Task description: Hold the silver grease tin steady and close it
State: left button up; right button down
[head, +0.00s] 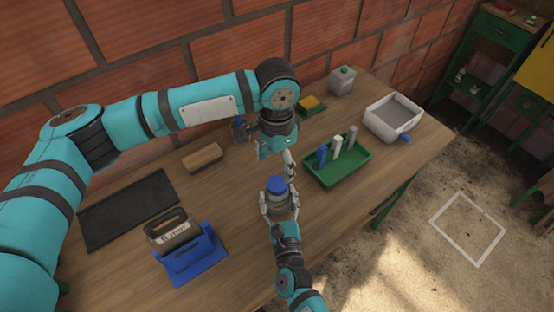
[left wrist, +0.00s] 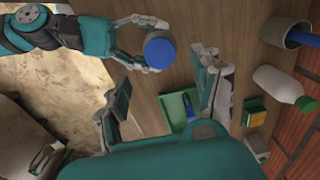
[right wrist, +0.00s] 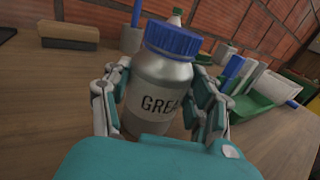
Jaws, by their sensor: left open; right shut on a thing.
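The silver grease tin (right wrist: 158,95) stands upright with "GREA" readable on its side; it also shows in the head view (head: 279,201). Its ribbed blue lid (right wrist: 172,40) sits on top; I cannot tell how tightly. My right gripper (head: 280,208) is shut around the tin's body, one finger on each side. My left gripper (head: 276,158) is open and empty, just above and behind the lid in the head view. In the left wrist view the lid (left wrist: 160,52) lies beyond and between the open left fingers, apart from them.
A green tray (head: 338,176) with upright blue and white items stands close right. A white bin (head: 393,118) is farther right. A wooden block (head: 203,158), a dark mat (head: 128,210) and a blue stand (head: 190,258) are at left.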

aim_at(277, 183)
pick_arm(q)
jog(key=shift+f, duration=4.05)
jog(key=c, duration=1.2)
jog(key=o, duration=1.3)
jog(key=shift+o, duration=0.2)
notch_tip(277, 183, up, 12)
